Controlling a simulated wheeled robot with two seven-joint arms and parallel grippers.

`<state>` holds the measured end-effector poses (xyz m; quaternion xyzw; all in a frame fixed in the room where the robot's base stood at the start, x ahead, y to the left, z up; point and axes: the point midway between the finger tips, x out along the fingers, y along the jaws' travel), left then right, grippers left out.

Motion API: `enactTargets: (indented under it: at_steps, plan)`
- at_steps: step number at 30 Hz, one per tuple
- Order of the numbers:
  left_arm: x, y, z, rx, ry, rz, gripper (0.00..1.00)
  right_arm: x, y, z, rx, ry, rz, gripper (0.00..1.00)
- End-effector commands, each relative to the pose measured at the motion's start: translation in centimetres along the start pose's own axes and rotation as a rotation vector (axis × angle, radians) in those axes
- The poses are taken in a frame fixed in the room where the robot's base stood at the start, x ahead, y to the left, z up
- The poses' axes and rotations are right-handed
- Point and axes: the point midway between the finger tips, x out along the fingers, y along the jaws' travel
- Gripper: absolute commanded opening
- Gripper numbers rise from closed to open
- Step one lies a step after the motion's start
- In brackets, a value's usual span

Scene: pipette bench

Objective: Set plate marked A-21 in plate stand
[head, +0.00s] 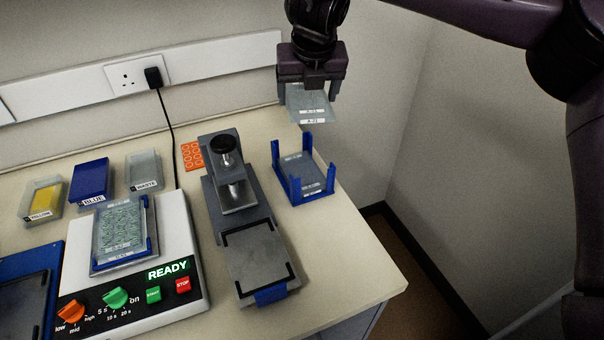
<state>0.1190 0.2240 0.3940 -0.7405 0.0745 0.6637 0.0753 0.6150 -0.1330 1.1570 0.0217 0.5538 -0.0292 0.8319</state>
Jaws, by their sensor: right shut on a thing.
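My right gripper (309,88) points down at the top of the head view, shut on a clear grey plate (308,107). The plate has white labels along its edges; the lower one seems to read A-21, though the print is small. The held plate is in the air above and behind the blue plate stand (325,187), apart from it. The stand has upright corner posts and sits near the table's right edge. A grey plate-like piece with white labels (301,171) lies inside the stand. My left gripper is out of view.
A shaker (182,240) showing READY carries another labelled plate (119,229). A grey press-like device (235,185) stands left of the stand. Yellow (41,199), blue (89,180) and waste (144,169) bins are at the left. A wall is behind; the table ends at right.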

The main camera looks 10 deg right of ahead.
Motion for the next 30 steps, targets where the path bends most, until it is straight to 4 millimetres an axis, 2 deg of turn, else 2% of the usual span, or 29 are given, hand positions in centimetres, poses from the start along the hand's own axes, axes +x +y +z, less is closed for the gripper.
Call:
enactTargets:
  at_steps: [3, 7, 10, 20, 21, 27, 30]
  plan:
    - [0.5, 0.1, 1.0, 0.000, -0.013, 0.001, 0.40, -0.4, 0.3, 0.9, -0.132, 0.002, 0.059, 0.55]
    - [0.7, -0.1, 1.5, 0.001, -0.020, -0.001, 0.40, -0.7, 0.5, 1.5, -0.218, 0.003, 0.090, 0.55]
    - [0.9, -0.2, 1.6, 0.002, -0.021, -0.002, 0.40, 0.1, 0.5, 1.3, -0.244, 0.006, 0.100, 0.55]
    - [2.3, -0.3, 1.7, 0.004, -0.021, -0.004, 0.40, 7.9, 0.5, -2.1, -0.246, 0.011, 0.103, 0.55]
    - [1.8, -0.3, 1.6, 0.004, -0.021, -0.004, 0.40, 8.5, 0.4, -2.4, -0.248, 0.009, 0.098, 0.55]
    - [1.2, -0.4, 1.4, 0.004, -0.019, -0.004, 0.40, 12.3, 0.5, -3.9, -0.247, 0.007, 0.099, 0.55]
    - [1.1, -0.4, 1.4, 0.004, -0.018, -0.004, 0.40, 13.3, 0.5, -4.3, -0.247, 0.005, 0.098, 0.55]
